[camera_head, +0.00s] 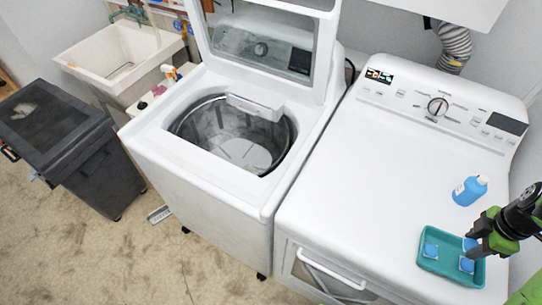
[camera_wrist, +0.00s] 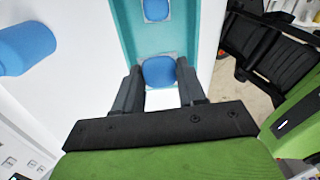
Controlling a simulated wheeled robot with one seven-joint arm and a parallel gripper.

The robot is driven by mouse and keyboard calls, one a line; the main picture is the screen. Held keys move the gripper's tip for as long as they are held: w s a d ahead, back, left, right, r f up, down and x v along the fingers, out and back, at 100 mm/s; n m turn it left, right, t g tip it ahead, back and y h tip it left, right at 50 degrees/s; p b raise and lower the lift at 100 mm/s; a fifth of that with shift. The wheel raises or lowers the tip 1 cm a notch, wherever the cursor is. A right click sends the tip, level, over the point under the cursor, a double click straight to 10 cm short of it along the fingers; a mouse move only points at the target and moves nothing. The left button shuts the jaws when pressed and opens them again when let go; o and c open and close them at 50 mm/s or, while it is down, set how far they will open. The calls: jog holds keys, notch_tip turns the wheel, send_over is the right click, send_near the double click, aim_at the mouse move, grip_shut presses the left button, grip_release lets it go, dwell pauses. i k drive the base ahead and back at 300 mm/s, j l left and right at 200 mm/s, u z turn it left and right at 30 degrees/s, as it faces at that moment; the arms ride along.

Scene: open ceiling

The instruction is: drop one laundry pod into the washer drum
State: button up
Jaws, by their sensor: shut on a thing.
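My gripper (camera_head: 472,244) is at the right end of the teal tray (camera_head: 436,267) on top of the right-hand machine. In the wrist view its two fingers (camera_wrist: 160,88) are shut on a blue laundry pod (camera_wrist: 158,70). I cannot tell whether this pod is clear of the tray floor. Two other blue pods, a left one (camera_head: 430,249) and a front one (camera_head: 466,265), lie in the tray; one also shows in the wrist view (camera_wrist: 156,10). The washer (camera_head: 190,187) on the left has its lid up, and its metal drum (camera_head: 240,150) is open to view.
The raised washer lid (camera_head: 265,45) stands behind the drum. The dryer top between tray and washer is clear.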

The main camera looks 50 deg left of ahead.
aim_at(233, 158)
jog(key=k+j+u, duration=0.1)
jog(key=j+u, duration=0.15)
jog(key=j, duration=0.6)
jog(key=j+u, duration=0.25)
jog(key=j, duration=0.55)
jog(key=j+u, duration=0.25)
jog(key=j, duration=0.6)
jog(key=i+j+u, duration=0.2)
jog(key=j, duration=0.65)
jog(key=k, duration=0.1)
